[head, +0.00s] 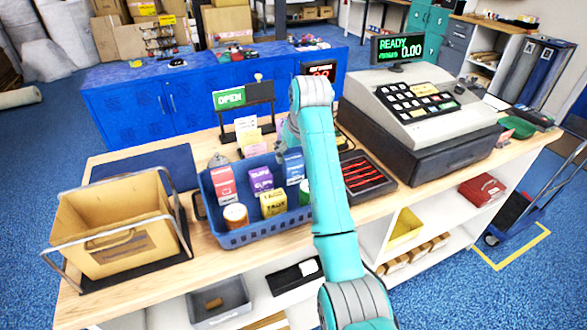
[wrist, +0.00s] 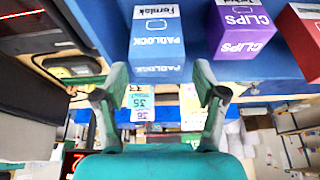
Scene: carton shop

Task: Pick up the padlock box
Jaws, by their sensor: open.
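The padlock box (head: 293,166) is blue with a white upper part and stands at the right rear of the blue basket (head: 262,236) on the wooden counter. In the wrist view the padlock box (wrist: 157,42) is at the top, just beyond the gap between my fingers. My gripper (wrist: 160,94) is open, with one finger on each side of that gap and nothing held. In the head view my gripper is mostly hidden behind my arm, near the back of the basket. I cannot tell whether the fingers touch the box.
A purple clips box (wrist: 240,28) stands beside the padlock box, with a red box (head: 223,186) further left. A yellow box (head: 273,203) and a round tin (head: 235,216) stand in front. An open sign (head: 230,98) and a cash register (head: 425,100) are nearby.

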